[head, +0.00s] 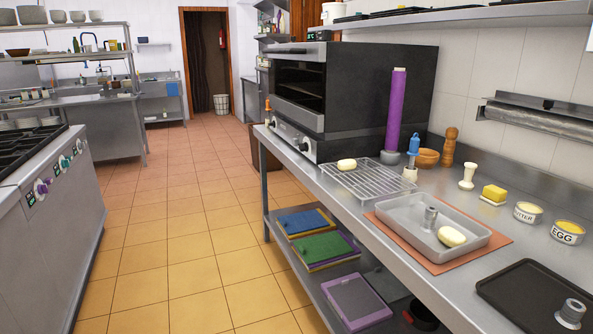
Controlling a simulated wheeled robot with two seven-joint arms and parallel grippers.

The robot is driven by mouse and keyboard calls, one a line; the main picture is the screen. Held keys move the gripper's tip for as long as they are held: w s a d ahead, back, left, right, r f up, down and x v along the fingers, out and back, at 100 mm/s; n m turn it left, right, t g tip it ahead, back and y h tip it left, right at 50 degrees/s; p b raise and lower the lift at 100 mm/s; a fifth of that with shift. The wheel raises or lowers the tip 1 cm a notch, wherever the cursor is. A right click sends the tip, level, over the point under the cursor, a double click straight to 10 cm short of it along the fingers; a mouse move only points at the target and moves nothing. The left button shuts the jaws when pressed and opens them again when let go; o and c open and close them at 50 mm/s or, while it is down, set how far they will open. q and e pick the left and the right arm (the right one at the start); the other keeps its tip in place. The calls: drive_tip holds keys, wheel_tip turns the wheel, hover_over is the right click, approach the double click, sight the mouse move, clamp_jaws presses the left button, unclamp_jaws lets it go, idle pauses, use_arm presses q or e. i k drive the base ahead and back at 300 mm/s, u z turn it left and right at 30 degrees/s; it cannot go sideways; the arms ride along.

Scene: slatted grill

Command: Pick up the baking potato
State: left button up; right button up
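Two pale yellow, oval, potato-like pieces show in the head view. One pale piece (346,164) lies on the wire rack (376,192) in front of the black oven. The other pale piece (451,237) lies in the grey metal tray (408,222), toward its right corner, beside a small grey metal cylinder (429,219). I cannot tell from their looks which is the baking potato. Neither of my grippers is in view, and nothing is seen touching either piece.
The tray rests on a reddish board (440,267) on the steel counter. A dark flat pan (530,297) lies to the right. Egg and butter tubs (567,232), a yellow block (494,193) and a tall purple roll (396,110) stand behind. The tiled floor left is clear.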

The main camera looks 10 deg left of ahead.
sight(347, 164)
drive_tip(key=u, duration=2.95)
drive_tip(key=i, duration=0.15)
drive_tip(key=z, duration=2)
drive_tip(key=i, duration=1.1)
drive_tip(key=z, duration=0.55)
